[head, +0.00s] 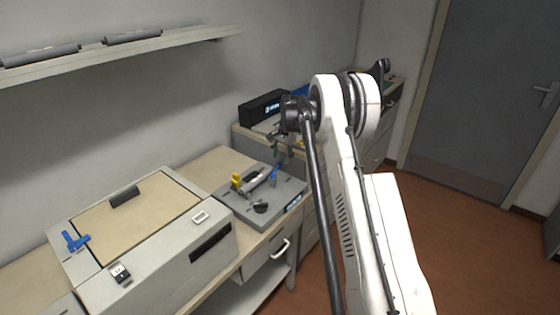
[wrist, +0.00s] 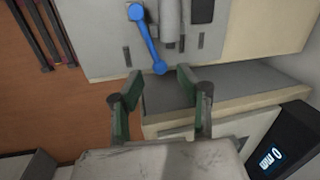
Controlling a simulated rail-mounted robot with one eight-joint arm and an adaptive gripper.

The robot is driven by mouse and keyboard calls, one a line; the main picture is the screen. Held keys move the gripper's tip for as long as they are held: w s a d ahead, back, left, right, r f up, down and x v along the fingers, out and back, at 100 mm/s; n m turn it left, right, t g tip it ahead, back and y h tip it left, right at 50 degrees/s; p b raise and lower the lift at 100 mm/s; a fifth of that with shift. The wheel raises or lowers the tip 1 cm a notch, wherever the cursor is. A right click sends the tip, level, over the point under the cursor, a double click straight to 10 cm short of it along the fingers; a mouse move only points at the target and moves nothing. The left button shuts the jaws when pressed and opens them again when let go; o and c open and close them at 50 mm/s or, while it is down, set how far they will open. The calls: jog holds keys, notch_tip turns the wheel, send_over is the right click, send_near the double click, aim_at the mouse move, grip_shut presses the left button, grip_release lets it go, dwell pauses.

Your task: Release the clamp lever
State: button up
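The clamp lever is a blue bar with round ends; in the wrist view the lever (wrist: 148,42) slants across the grey fixture plate (wrist: 107,50). In the head view the lever (head: 277,171) is a small blue piece at the right part of the grey fixture (head: 236,207). A grey cartridge cylinder (wrist: 169,18) lies beside it. My gripper (wrist: 160,71) is open and empty, its green-padded fingers apart. The lever's near end appears between the fingertips in the picture; I cannot tell whether they touch. In the head view my gripper (head: 281,148) is small above the fixture's back right.
A yellow piece (head: 237,181) and a black knob (head: 261,207) are on the fixture. A large grey machine (head: 180,248) stands to its left. A black box (head: 262,106) with a lit display stands behind. Open floor (head: 480,235) lies to the right.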

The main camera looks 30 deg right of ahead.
jog(key=shift+w+a+f, duration=0.1)
jog(key=shift+f, duration=0.6)
jog(key=shift+w+a+f, duration=0.1)
jog(key=shift+f, duration=0.6)
grip_shut()
jog(key=shift+d, duration=0.1)
